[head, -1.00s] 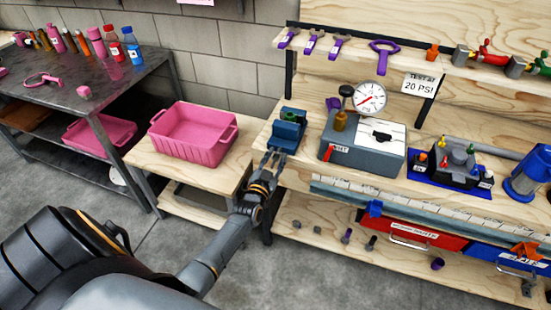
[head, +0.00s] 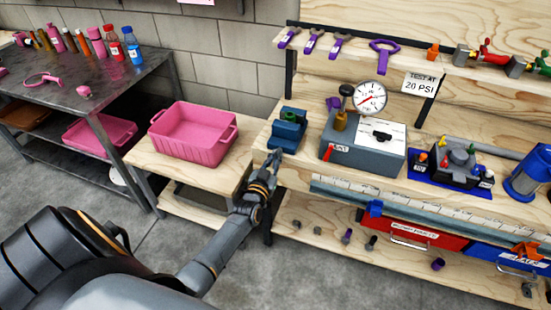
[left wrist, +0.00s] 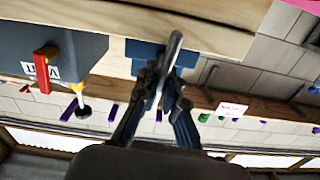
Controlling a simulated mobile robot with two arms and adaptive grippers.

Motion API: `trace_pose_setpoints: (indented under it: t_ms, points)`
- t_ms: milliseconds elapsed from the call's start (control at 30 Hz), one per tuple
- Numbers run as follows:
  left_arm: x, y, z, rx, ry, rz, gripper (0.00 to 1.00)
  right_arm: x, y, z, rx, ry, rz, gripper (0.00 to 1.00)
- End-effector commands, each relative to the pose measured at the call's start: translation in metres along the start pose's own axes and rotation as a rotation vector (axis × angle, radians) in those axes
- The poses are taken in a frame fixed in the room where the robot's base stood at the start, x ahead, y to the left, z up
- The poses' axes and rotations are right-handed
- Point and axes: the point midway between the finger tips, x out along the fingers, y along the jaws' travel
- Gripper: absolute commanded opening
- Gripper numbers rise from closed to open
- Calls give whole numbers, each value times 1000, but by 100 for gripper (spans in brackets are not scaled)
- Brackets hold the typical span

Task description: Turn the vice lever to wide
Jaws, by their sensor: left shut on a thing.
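The blue vice (head: 288,130) stands at the left end of the wooden workbench. My left gripper (head: 273,157) is at its front side, at the bench's left front edge. In the left wrist view, the vice (left wrist: 146,50) is partly behind the fingers. A grey bar-like lever (left wrist: 173,52) runs between the fingertips of my left gripper (left wrist: 163,82), which is shut on it. In the head view the lever is too small and hidden to make out. My right gripper is in neither view.
A grey-blue test box (head: 360,160) with a red lever (head: 328,154) and a gauge (head: 371,97) stands right of the vice. A pink bin (head: 195,150) sits on the lower table (head: 155,165) to the left. The floor in front is clear.

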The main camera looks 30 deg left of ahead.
Motion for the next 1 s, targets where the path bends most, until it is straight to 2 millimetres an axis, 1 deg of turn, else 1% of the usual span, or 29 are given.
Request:
trace_pose_setpoints:
  t_ms: [433, 1000]
  points:
    - [0, -3, 3, -411, -2, 1, 0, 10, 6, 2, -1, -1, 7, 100]
    - [0, -7, 6, -954, -1, 0, 0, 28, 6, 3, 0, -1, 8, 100]
